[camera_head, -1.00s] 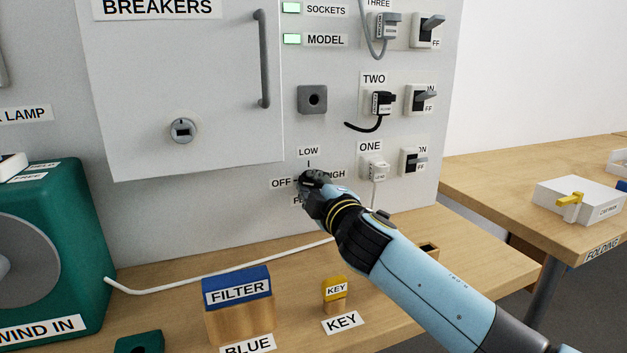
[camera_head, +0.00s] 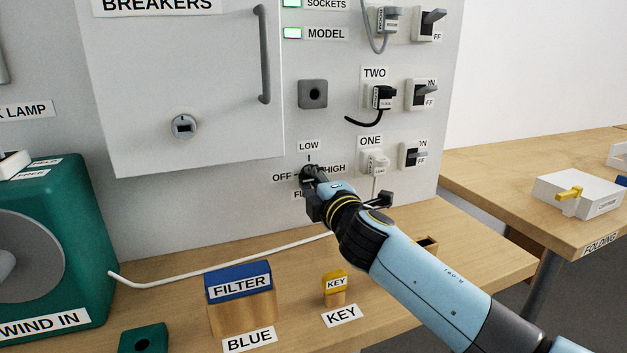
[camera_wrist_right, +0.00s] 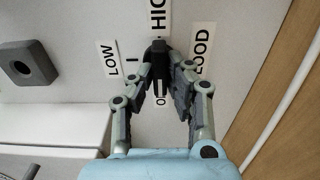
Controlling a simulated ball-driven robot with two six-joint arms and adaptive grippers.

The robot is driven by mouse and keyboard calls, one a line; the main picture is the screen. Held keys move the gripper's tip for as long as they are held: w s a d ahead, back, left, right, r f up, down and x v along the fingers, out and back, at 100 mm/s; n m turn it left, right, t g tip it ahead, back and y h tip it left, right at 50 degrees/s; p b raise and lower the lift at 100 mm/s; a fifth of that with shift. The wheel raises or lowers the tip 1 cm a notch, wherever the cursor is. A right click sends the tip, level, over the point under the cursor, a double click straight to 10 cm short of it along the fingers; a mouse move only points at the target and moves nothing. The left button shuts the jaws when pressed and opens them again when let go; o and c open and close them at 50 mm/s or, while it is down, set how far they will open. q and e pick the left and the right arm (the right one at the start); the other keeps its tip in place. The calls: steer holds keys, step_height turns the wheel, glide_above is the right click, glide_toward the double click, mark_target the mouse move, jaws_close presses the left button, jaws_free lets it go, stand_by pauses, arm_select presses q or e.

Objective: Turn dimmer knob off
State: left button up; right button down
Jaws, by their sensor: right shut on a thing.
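The dark dimmer knob (camera_wrist_right: 158,52) is on the grey wall panel, among the labels LOW, HIGH, OFF and one at the bottom that reads FLOOD in the wrist view. In the head view my right gripper (camera_head: 311,176) is at the knob and covers most of it. In the wrist view the two fingers of the right gripper (camera_wrist_right: 159,72) are closed on the knob from both sides. The OFF label (camera_head: 282,177) shows left of the knob in the head view. My left gripper is not in view.
A grey square block (camera_head: 312,94) with a hole sits above the knob. Sockets and switches line the panel to the right. A blue-topped FILTER block (camera_head: 238,283) and a yellow KEY block (camera_head: 334,288) stand on the bench below my right arm. A white cable crosses the bench.

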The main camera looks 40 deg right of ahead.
steer(key=shift+f, duration=0.1)
steer(key=c, duration=1.3)
jaws_free()
steer(key=shift+s, duration=0.1)
steer(key=v, duration=1.2)
